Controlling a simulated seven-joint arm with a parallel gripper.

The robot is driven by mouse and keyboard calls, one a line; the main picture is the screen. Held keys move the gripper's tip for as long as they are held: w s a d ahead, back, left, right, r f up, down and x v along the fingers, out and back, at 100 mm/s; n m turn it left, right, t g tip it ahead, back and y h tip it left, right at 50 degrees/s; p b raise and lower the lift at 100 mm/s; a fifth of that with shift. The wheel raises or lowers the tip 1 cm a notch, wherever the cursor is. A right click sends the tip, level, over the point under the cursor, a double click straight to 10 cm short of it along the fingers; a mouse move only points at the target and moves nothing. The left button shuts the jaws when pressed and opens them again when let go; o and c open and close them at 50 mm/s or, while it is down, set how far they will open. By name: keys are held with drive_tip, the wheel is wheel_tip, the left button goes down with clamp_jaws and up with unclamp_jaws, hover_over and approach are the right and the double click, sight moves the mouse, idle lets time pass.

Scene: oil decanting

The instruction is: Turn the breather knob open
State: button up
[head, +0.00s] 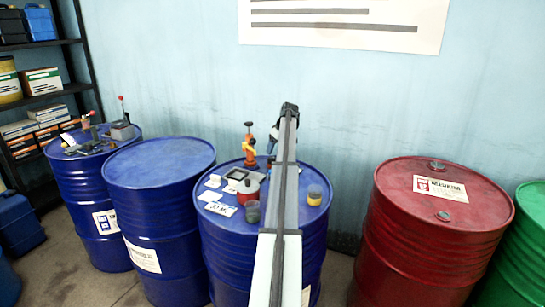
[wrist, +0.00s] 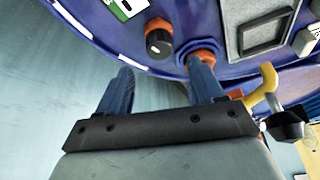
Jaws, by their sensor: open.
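In the wrist view, a round black knob (wrist: 159,42) with a small white mark and an orange-red collar sits near the drum rim; it looks like the breather knob. My gripper (wrist: 162,75) is open, its two blue-grey fingers spread wide. The knob lies ahead of the gap between the fingertips, with no visible contact. The right fingertip is close to a blue ring with an orange-red part (wrist: 205,55), and I cannot tell if they touch. In the head view my arm crosses the blue drum (head: 225,240), and I cannot pick out the knob there.
An orange pump (head: 250,150) with a yellow part stands at the drum's back; yellow (wrist: 268,85) also shows in the wrist view. A red drum (head: 440,225) is to the right.

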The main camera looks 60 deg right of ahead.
sight(272, 157)
drive_tip(key=shift+x, duration=2.85)
drive_tip(key=shift+c, duration=0.2)
drive_tip(key=c, duration=1)
drive_tip(key=shift+a+m+g+h, duration=0.1)
drive_tip(key=shift+m+g+h, duration=0.35)
drive_tip(key=shift+m, duration=1.05)
drive_tip(key=o, duration=1)
drive_tip(key=shift+o, duration=0.2)
drive_tip(key=shift+r, duration=0.1)
drive_tip(key=v, duration=1.3)
drive_tip(key=shift+s+r, duration=0.25)
drive_tip(key=shift+s, duration=0.05)
drive_tip(key=shift+a, duration=0.2)
